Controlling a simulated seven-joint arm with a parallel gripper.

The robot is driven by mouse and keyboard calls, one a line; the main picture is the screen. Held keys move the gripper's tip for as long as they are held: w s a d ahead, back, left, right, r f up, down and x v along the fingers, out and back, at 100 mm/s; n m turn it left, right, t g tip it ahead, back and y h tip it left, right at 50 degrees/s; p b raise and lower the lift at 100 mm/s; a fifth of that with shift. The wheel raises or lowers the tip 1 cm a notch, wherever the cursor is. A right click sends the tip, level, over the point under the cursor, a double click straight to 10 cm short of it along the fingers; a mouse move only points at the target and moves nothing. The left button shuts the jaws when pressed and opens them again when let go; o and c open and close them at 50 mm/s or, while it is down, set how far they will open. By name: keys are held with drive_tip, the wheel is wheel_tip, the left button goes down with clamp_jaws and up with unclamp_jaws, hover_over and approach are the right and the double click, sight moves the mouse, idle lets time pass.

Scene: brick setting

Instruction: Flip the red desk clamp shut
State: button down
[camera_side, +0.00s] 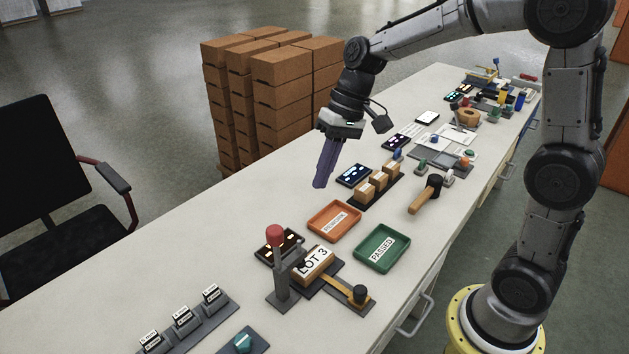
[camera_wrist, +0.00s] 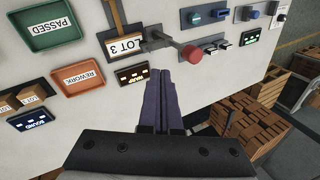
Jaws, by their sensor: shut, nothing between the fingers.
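The desk clamp (camera_side: 283,277) stands on the near part of the bench, with its grey lever upright and a red knob (camera_side: 275,234) on top. It is beside a wooden block labelled LOT 3 (camera_side: 316,263). The wrist view shows the red knob (camera_wrist: 191,54) on its grey lever next to the LOT 3 block (camera_wrist: 125,45). My gripper (camera_side: 319,185) has its purple fingers together, empty, above the bench and apart from the clamp. In the wrist view the fingers (camera_wrist: 172,80) partly cover the bench just below the knob.
A dark display (camera_side: 275,245) lies behind the clamp. An orange REWORK tray (camera_side: 333,221) and green PASSED tray (camera_side: 382,248) lie farther along. Labelled holders (camera_side: 183,321) are at the front left.

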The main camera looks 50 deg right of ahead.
sight(280, 229)
drive_tip(key=w+a+f, duration=0.1)
drive_tip(key=a+f, duration=0.5)
drive_tip(key=f, duration=0.1)
drive_tip(key=shift+w+a+f, duration=0.2)
drive_tip(key=shift+w+a, duration=0.15)
drive_tip(key=shift+w, duration=0.05)
drive_tip(key=shift+a, duration=0.15)
drive_tip(key=shift+a+r+h, duration=0.2)
drive_tip(key=shift+a+h, duration=0.45)
drive_tip(key=shift+a, duration=0.05)
drive_tip(key=shift+a+r+h, duration=0.15)
drive_tip(key=shift+a+h, duration=0.5)
drive_tip(key=a+f+h, duration=0.3)
drive_tip(key=a+h, duration=0.5)
drive_tip(key=a, duration=0.2)
drive_tip(key=shift+f+n, duration=0.3)
drive_tip(key=shift+f, duration=0.1)
drive_tip(key=shift+s+a+f, duration=0.1)
drive_tip(key=shift+f, duration=0.05)
